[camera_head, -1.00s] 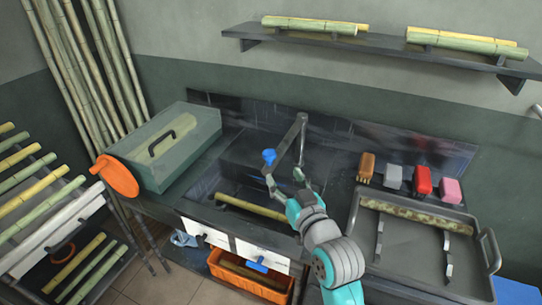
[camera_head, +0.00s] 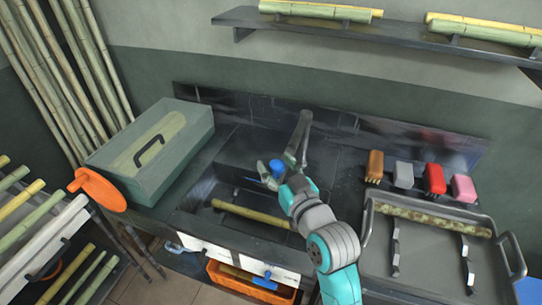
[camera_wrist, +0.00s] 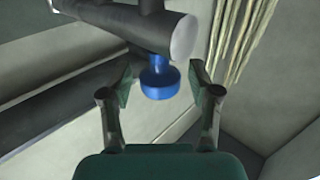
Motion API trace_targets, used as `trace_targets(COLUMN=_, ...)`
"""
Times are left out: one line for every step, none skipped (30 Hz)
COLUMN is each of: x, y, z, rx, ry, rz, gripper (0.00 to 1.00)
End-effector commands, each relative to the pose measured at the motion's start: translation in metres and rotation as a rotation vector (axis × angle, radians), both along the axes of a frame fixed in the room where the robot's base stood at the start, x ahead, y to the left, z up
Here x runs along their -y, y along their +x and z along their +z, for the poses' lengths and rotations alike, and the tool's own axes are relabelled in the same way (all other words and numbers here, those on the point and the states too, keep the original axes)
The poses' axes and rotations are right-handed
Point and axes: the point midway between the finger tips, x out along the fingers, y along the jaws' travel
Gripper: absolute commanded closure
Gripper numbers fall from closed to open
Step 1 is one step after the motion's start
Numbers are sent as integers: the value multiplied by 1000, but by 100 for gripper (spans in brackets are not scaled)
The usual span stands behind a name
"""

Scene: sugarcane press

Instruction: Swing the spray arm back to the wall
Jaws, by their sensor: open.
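The spray arm (camera_head: 301,134) is a grey jointed bar standing out over the wash basin (camera_head: 197,188), with a blue knob (camera_head: 277,167) at its near end. In the wrist view, the arm shows as a dark cylinder (camera_wrist: 125,25) across the top, with the blue knob (camera_wrist: 160,80) hanging below. My gripper (camera_head: 274,174) is open at the knob. In the wrist view, my gripper (camera_wrist: 161,84) has one finger on each side of the knob, with gaps to both. My own arm partly hides the fingers in the head view.
A green lidded box (camera_head: 160,145) with an orange wheel (camera_head: 102,188) stands left. A bamboo piece (camera_head: 250,213) lies in the basin. Several brushes (camera_head: 433,179) and a metal tray (camera_head: 425,270) are on the right. A shelf (camera_head: 400,40) hangs above.

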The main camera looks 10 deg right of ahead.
Motion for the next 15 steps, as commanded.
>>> trace_targets(x=0, y=0, z=0, rx=0, ry=0, rz=0, gripper=38)
trace_targets(x=0, y=0, z=0, rx=0, ry=0, rz=0, gripper=38)
trace_targets(x=0, y=0, z=0, rx=0, ry=0, rz=0, gripper=38)
trace_targets(x=0, y=0, z=0, rx=0, ry=0, rz=0, gripper=38)
trace_targets(x=0, y=0, z=0, rx=0, ry=0, rz=0, gripper=38)
trace_targets(x=0, y=0, z=0, rx=0, ry=0, rz=0, gripper=38)
trace_targets(x=0, y=0, z=0, rx=0, ry=0, rz=0, gripper=38)
trace_targets(x=0, y=0, z=0, rx=0, ry=0, rz=0, gripper=43)
trace_targets(x=0, y=0, z=0, rx=0, ry=0, rz=0, gripper=53)
trace_targets(x=0, y=0, z=0, rx=0, ry=0, rz=0, gripper=60)
trace_targets(x=0, y=0, z=0, rx=0, ry=0, rz=0, gripper=68)
trace_targets(x=0, y=0, z=0, rx=0, ry=0, rz=0, gripper=78)
trace_targets(x=0, y=0, z=0, rx=0, ry=0, rz=0, gripper=86)
trace_targets(x=0, y=0, z=0, rx=0, ry=0, rz=0, gripper=93)
trace_targets(x=0, y=0, z=0, rx=0, ry=0, rz=0, gripper=100)
